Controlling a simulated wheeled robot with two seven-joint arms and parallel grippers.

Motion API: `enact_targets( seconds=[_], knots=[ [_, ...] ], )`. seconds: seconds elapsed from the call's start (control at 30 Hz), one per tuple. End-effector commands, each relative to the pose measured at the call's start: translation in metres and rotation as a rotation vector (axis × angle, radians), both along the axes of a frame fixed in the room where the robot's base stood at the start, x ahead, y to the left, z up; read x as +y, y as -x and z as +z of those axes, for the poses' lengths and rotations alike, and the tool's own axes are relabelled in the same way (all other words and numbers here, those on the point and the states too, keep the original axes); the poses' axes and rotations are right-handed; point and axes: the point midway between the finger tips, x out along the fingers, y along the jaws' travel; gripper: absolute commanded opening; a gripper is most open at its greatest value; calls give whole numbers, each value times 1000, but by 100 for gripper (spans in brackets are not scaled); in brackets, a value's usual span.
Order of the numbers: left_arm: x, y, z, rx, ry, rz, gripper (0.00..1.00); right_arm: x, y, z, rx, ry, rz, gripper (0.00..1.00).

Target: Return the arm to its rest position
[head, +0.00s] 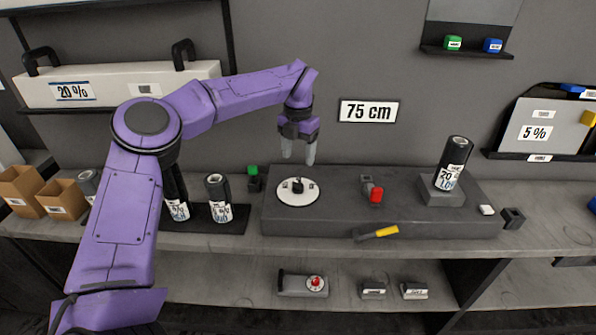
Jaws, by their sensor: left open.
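My left arm, purple with dark joints, comes in from the left and reaches up over the bench. Its gripper (299,152) points down with its pale fingers apart and nothing between them. It hangs above the round white dial plate (288,192) on the grey raised block, clear of it. My right arm and gripper do not show in the head view.
A dark roll (453,163) stands on a grey stand at the right of the block. Dark rolls (217,196) and cardboard boxes (62,199) stand left.

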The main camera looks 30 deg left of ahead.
Motion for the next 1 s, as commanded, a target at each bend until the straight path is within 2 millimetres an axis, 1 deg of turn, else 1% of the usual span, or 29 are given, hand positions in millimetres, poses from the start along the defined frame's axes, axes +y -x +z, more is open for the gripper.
enact_targets(
  seconds=[0.03, 0.13, 0.63, 0.7, 0.9, 1.0],
  knots=[
    [0, 0, 5, -2, -1, 0, 64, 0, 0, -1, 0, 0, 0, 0],
    [0, 0, 10, 0, -1, 0, 64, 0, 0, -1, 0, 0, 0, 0],
    [0, 0, 13, 1, 0, 0, 64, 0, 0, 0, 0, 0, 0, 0],
    [0, 0, 22, 0, 0, 0, 64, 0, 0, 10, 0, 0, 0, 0],
    [0, 0, 67, 0, 0, 0, 64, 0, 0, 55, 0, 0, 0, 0],
    [0, 0, 81, 1, 0, 0, 64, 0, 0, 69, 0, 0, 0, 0]
  ],
)
